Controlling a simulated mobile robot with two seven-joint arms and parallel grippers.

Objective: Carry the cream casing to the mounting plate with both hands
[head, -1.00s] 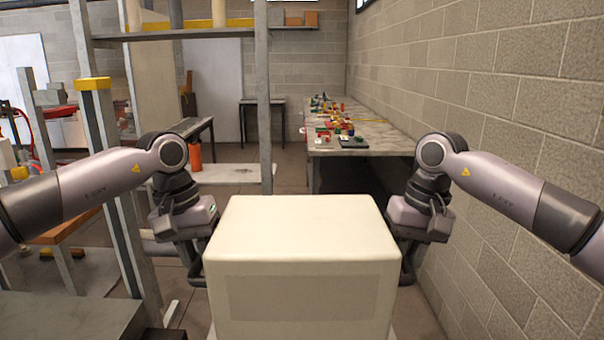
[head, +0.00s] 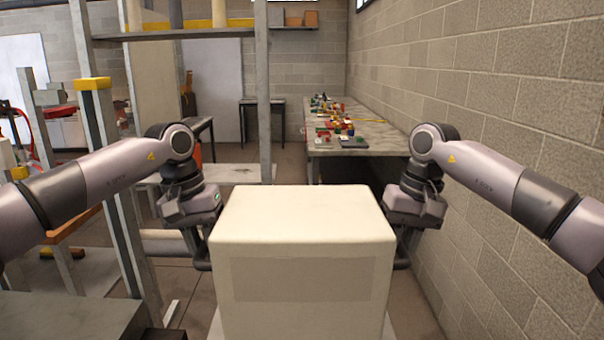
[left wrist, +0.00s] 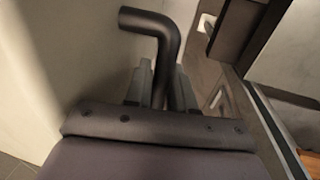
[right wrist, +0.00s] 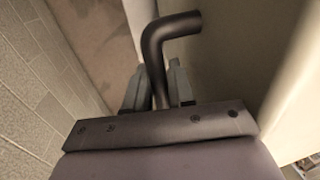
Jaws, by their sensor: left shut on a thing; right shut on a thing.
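The cream casing (head: 303,217) is a large box in the lower middle of the head view, held level between my two arms. Dark bent handles stand out from its sides. My left gripper (left wrist: 160,88) is shut on the left handle (left wrist: 168,45), with the casing's side wall (left wrist: 40,75) beside it. My right gripper (right wrist: 158,88) is shut on the right handle (right wrist: 165,40), with the casing's side (right wrist: 235,60) to the right. In the head view the right gripper (head: 404,250) is partly hidden by its wrist. I cannot make out the mounting plate.
A long workbench (head: 372,145) with several small coloured parts runs along the block wall (head: 490,110) on the right. A metal frame post (head: 263,90) stands ahead to the left. A grey surface (head: 70,320) is at lower left. Bare floor shows left of the casing.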

